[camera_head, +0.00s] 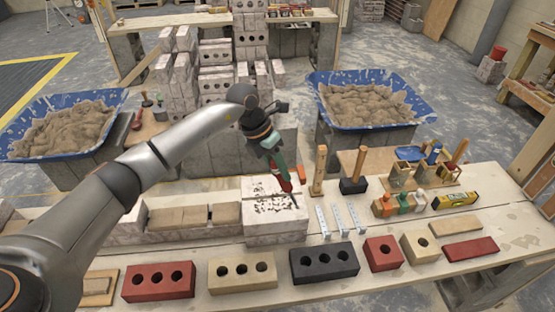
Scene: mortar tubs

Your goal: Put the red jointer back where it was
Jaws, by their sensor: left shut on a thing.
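The red jointer (284,184) hangs from my left gripper (274,152), its thin end pointing down. My left gripper is shut on it, and the upper part of the tool is partly hidden by the fingers. The jointer's lower end is over the pale block (275,229), whose top has dark specks. I cannot tell whether the tip touches the block. My right gripper is not in view.
A row of bricks lines the bench front, including a black holed brick (323,263). Blue mortar tubs (367,98) stand behind.

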